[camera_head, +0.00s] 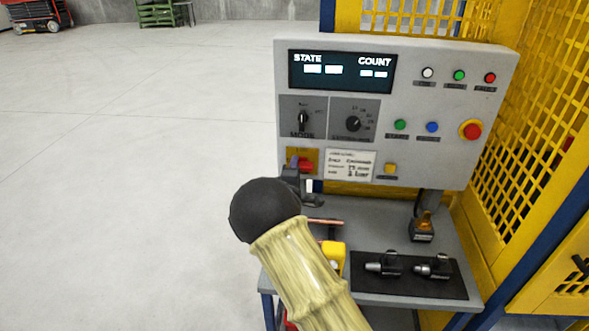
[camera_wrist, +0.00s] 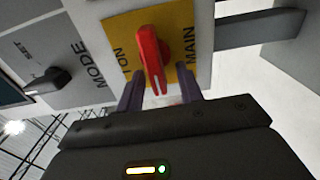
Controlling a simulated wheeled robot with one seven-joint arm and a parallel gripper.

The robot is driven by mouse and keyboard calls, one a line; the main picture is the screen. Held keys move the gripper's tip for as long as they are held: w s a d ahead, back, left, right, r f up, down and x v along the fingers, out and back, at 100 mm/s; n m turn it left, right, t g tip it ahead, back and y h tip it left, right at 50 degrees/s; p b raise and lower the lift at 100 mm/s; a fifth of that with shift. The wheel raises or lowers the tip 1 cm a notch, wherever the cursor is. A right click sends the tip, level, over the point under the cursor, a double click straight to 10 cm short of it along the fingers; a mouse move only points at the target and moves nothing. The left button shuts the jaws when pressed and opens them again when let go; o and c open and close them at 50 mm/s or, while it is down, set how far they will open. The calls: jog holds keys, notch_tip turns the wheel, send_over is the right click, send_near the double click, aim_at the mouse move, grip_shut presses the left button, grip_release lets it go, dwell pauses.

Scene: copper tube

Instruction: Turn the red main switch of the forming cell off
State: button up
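The red main switch (camera_head: 306,166) sits on a yellow plate at the lower left of the grey control panel (camera_head: 400,60). In the wrist view its red handle (camera_wrist: 152,55) shows large on the yellow plate (camera_wrist: 181,22), with the words ON and MAIN on either side. My gripper (camera_wrist: 160,92) is open, one finger on each side of the handle's near end, with gaps on both sides. In the head view my gripper (camera_head: 292,182) is small, just below and left of the switch, partly hidden by my own arm.
The black MODE knob (camera_head: 303,120) is above the switch. A red emergency button (camera_head: 470,129) is at the panel's right. Below, a bench holds a copper tube (camera_head: 325,222) and a black mat (camera_head: 447,284) with dark tools. Yellow mesh fencing stands right; open floor is left.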

dwell(0.3)
jog(key=s+b, duration=0.4)
jog(key=s, duration=1.3)
jog(key=shift+s+a, duration=0.2)
jog(key=shift+a, duration=0.1)
jog(key=shift+w, duration=0.1)
jog(key=shift+s+a, duration=0.1)
jog(key=shift+s, duration=0.1)
